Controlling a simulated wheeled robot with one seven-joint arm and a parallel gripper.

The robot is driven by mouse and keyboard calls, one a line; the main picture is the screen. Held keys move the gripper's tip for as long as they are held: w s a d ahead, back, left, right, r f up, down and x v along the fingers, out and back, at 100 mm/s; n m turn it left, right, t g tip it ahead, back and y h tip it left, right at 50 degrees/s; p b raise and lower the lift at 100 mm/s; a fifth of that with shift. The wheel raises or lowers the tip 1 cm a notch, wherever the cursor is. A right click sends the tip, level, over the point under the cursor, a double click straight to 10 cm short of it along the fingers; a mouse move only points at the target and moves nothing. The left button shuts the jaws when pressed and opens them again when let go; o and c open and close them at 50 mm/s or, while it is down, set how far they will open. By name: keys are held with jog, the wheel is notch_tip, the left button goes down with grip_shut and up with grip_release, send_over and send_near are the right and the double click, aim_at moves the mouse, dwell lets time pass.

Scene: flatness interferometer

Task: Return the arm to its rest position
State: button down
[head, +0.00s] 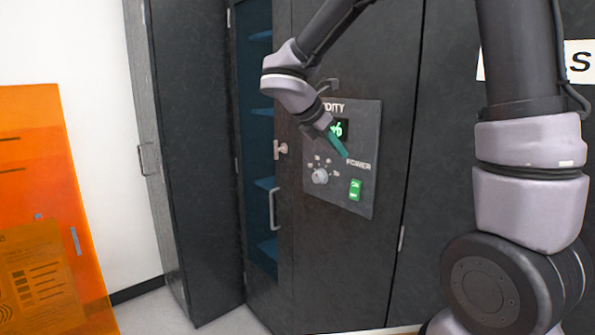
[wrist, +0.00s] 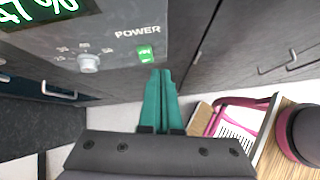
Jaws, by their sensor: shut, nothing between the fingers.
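My gripper (head: 338,146) is in front of the grey control panel (head: 367,115) on the dark cabinet in the head view. In the wrist view its two teal fingers (wrist: 160,75) are together, with nothing between them. Their tips show just below the green power switch (wrist: 145,54); I cannot tell whether they touch it. The switch (head: 355,189) is lit green in the head view, below and right of the fingers. My arm reaches down to the panel from the top of the head view.
A knob (head: 320,176) and a lit green display (head: 340,128) are on the panel. A cabinet handle (head: 274,209) sticks out left of it. An orange translucent panel (head: 40,190) stands at far left. A pink-edged item (wrist: 236,116) lies at right in the wrist view.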

jog(key=s+d+r+m+t+y, duration=0.1)
jog(key=s+d+r+m+y, duration=0.3)
jog(key=s+m, duration=0.4)
jog(key=s+d+r+m+t+y, duration=0.1)
jog(key=s+d+r+m+y, duration=0.2)
jog(key=s+m, duration=0.5)
jog(key=d+m+y, duration=0.1)
jog(key=m+y, duration=0.1)
jog(key=m, duration=0.8)
jog(key=shift+s+d+r+m+t, duration=0.2)
jog(key=shift+r+m+t, duration=0.1)
jog(key=shift+r, duration=0.1)
